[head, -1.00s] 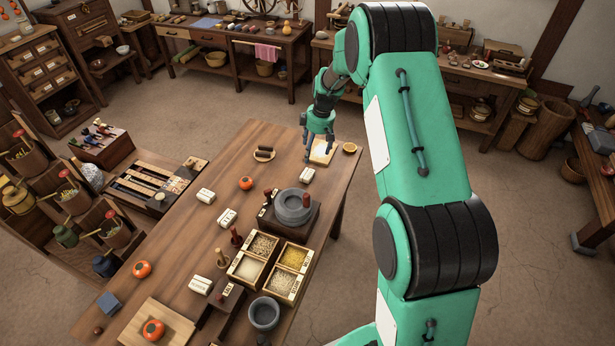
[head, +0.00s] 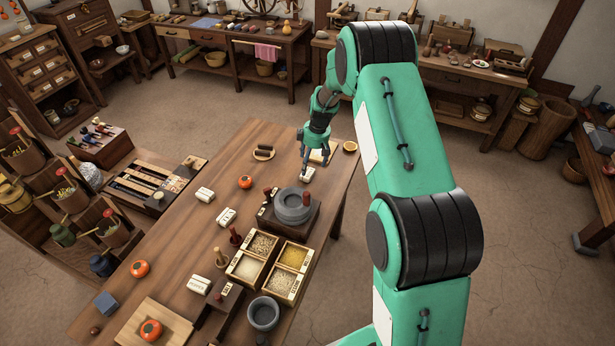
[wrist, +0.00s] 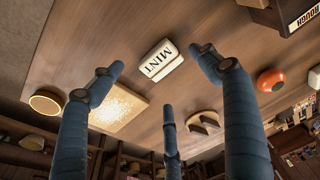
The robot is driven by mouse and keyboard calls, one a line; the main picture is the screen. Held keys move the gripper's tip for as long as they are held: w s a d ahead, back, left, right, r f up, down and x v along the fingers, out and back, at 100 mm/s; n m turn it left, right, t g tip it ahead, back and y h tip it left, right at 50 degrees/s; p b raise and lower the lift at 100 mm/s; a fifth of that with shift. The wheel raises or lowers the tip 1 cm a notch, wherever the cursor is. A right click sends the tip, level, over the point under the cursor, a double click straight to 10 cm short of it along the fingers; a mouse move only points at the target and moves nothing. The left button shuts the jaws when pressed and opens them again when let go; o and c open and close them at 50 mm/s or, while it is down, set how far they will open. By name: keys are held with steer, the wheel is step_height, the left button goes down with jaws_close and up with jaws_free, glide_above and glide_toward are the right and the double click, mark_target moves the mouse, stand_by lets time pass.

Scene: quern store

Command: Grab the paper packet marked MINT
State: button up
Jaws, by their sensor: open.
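The white paper packet marked MINT (wrist: 160,61) lies on the wooden table, its label readable in the wrist view. In the head view the packet (head: 308,174) lies near the table's far right part, just behind the stone quern. My gripper (head: 313,164) is above the table beside the packet, partly in front of it from the head. In the wrist view its fingers (wrist: 155,80) are spread wide and empty, with the packet beyond them, between the two outer fingertips. No finger appears to touch it.
The stone quern (head: 293,206) stands close by on its dark base. Other white packets (head: 205,195) lie to the left.

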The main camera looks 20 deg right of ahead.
mark_target(308, 172)
steer(key=shift+f, duration=0.15)
steer(key=shift+w+a+f+b, duration=0.1)
steer(key=shift+f+b, duration=0.15)
steer(key=shift+f, duration=0.6)
steer(key=shift+w+a+f+b, duration=0.15)
steer(key=shift+f+b, duration=0.15)
steer(key=shift+f, duration=0.55)
steer(key=shift+w+a+f+b, duration=0.1)
steer(key=shift+f+b, duration=0.15)
steer(key=shift+f, duration=0.6)
steer(key=shift+c, duration=0.3)
steer(key=c, duration=1.3)
